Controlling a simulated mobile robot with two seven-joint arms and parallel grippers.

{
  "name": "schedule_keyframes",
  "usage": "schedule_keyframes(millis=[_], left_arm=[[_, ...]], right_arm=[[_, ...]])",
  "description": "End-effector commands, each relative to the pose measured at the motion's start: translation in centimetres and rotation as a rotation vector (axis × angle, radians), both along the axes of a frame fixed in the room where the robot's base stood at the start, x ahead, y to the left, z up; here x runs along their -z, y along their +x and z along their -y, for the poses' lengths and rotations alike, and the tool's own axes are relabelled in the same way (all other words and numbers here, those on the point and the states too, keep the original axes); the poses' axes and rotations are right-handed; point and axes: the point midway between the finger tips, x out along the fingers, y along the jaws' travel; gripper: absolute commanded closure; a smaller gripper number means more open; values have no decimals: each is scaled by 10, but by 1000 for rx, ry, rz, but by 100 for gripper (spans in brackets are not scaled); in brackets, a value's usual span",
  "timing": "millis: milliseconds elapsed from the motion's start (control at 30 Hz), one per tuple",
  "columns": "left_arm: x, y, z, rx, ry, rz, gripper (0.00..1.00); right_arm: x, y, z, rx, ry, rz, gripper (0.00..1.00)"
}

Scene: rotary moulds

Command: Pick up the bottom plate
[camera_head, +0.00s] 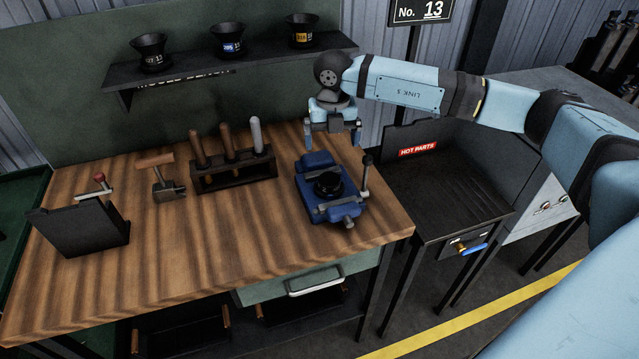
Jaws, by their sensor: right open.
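My right gripper (332,136) is open and empty, pointing down above the back of a blue vise (312,189) on the wooden bench. A dark round piece (328,184) sits on top of the vise, apart from the gripper. Which piece is the bottom plate I cannot tell for sure; this round piece may be it. My left gripper is not in view.
A rack with upright-handled tools (234,178), a mallet-like tool (160,178) and a dark slanted stand (80,228) share the wooden bench (210,255). A shelf (225,68) with three dark cups runs behind. A "HOT PARTS" tray (440,195) stands right. The bench front is clear.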

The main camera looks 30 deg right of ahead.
Motion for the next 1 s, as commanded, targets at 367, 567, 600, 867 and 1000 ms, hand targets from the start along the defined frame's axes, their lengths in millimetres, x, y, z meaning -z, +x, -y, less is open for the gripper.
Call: schedule_keyframes(millis=[367, 567, 600, 867, 1000], left_arm=[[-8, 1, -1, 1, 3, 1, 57], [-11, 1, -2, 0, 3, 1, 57], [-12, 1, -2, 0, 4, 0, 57], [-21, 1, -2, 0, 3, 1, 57], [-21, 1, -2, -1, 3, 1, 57]], right_arm=[[69, -1, -2, -4, 4, -5, 0], [81, -1, -3, -5, 6, -3, 0], [85, -2, -3, -5, 5, -4, 0], [123, -2, -6, -4, 6, -4, 0], [130, -2, -6, -4, 7, -1, 0]])
